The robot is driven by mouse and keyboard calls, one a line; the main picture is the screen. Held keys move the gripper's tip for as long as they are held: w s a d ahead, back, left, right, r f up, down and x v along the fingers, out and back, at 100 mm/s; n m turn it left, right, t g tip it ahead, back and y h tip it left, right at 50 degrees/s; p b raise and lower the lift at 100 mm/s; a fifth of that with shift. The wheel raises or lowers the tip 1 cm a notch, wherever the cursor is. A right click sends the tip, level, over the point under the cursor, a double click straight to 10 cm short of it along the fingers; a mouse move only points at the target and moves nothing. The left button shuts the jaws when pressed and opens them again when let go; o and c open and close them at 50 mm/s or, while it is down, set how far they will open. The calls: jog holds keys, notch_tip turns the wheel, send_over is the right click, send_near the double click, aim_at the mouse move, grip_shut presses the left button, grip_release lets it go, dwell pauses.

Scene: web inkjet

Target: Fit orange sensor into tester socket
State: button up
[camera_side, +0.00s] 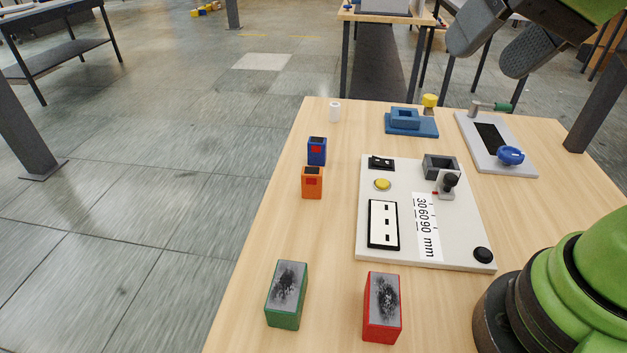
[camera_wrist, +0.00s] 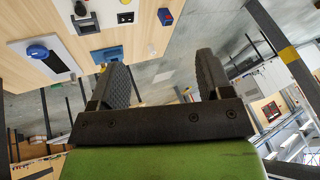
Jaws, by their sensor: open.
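The orange sensor (camera_side: 312,183) stands upright on the wooden table, left of the white tester board (camera_side: 375,256). It has a dark top and a red patch on its front. A grey open-topped socket (camera_side: 440,167) is at the board's upper right, with a black-knobbed lever (camera_side: 449,183) at its front. My gripper (camera_side: 498,45) is high at the upper right, above and behind the table, apart from everything. In the wrist view my gripper (camera_wrist: 162,80) has its two dark fingers wide apart with nothing between them.
A blue sensor (camera_side: 317,151) stands just behind the orange one. A green box (camera_side: 286,295) and a red box (camera_side: 382,308) stand at the front. A blue fixture (camera_side: 411,124) and a grey plate with a blue knob (camera_side: 511,155) are at the back. A white cylinder (camera_side: 334,112) stands back left.

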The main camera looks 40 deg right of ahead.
jog(key=w+a+f+m+g+h, duration=0.1)
jog(key=w+a+f+h, duration=0.15)
jog(key=w, duration=0.75)
jog(key=m+g+h, duration=0.1)
jog(key=m+h, duration=0.1)
send_near(311, 170)
jog(key=shift+y, duration=0.25)
jog(key=x, duration=0.4)
jog(key=shift+w+f, duration=0.1)
jog(key=x, duration=0.6)
jog(key=shift+d, duration=0.2)
jog(key=shift+s, duration=0.2)
jog(key=c, duration=1.1)
